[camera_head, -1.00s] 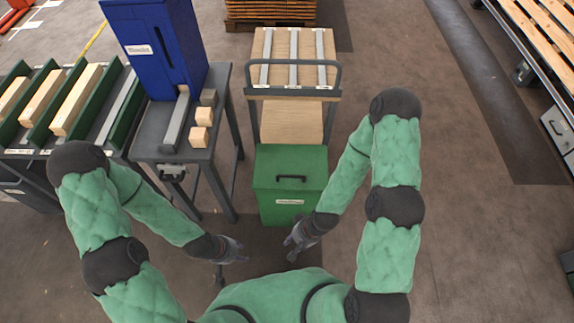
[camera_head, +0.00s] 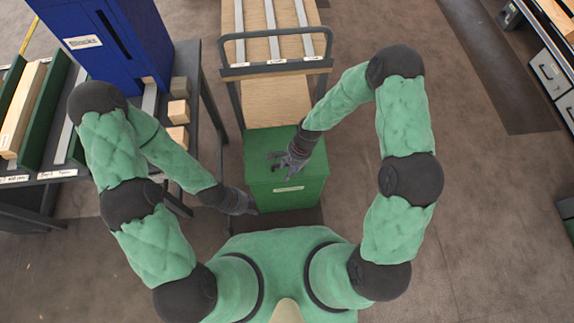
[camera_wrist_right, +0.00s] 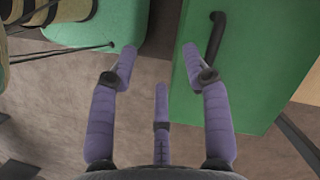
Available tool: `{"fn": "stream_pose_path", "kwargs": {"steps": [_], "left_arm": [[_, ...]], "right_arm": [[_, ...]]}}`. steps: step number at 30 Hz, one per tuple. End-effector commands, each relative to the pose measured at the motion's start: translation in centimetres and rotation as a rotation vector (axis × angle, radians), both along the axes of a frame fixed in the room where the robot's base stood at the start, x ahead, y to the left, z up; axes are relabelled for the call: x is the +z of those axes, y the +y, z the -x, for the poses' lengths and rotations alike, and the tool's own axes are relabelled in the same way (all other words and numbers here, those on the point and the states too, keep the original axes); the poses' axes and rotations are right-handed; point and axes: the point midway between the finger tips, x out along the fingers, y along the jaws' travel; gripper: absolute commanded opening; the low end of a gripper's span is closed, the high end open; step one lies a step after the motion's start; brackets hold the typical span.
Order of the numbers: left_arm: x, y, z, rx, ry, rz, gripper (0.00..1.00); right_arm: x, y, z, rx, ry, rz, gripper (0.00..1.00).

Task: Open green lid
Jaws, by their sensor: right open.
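The green bin (camera_head: 310,190) stands in front of the cart, and its green lid (camera_head: 262,145) is shut flat on top. My right gripper (camera_head: 278,165) is over the lid in the head view and hides the lid's handle there. In the right wrist view the dark bar handle (camera_wrist_right: 216,38) shows on the green lid (camera_wrist_right: 258,60), just beyond the right fingertip. My right gripper (camera_wrist_right: 150,58) is open and empty, its fingers spread. My left gripper (camera_head: 252,209) is at the bin's left front corner; its finger state is too small to tell.
A wooden-topped cart (camera_head: 278,100) with a grey push bar stands behind the bin. On the left is a dark table (camera_head: 190,57) with a blue box (camera_head: 105,45) and wooden blocks (camera_head: 178,112). The floor right of the bin is clear.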

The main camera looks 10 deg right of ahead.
Motion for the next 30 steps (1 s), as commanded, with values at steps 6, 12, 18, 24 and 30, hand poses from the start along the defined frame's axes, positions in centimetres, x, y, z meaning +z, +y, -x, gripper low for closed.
{"fn": "stream_pose_path", "kwargs": {"steps": [6,12,18,24,30], "left_arm": [[-3.1,0.0,0.0,0.0,-0.001,0.0,0.4],[-4.5,0.0,-0.1,0.0,-0.001,0.0,0.4],[-5.0,0.0,-0.1,0.0,-0.001,0.0,0.4],[-5.7,0.0,-0.1,-0.001,-0.001,0.0,0.4],[-7.0,0.0,-0.1,-0.001,-0.001,0.0,0.4]], "right_arm": [[0.2,0.7,-4.8,-0.291,0.104,0.175,0.48],[1.7,0.7,-7.6,-0.527,0.139,0.321,0.48],[2.6,0.6,-8.5,-0.639,0.144,0.385,0.48],[0.9,0.5,-8.2,-0.651,0.146,0.392,0.48],[-2.7,0.5,-7.4,-0.649,0.147,0.392,0.48]]}}
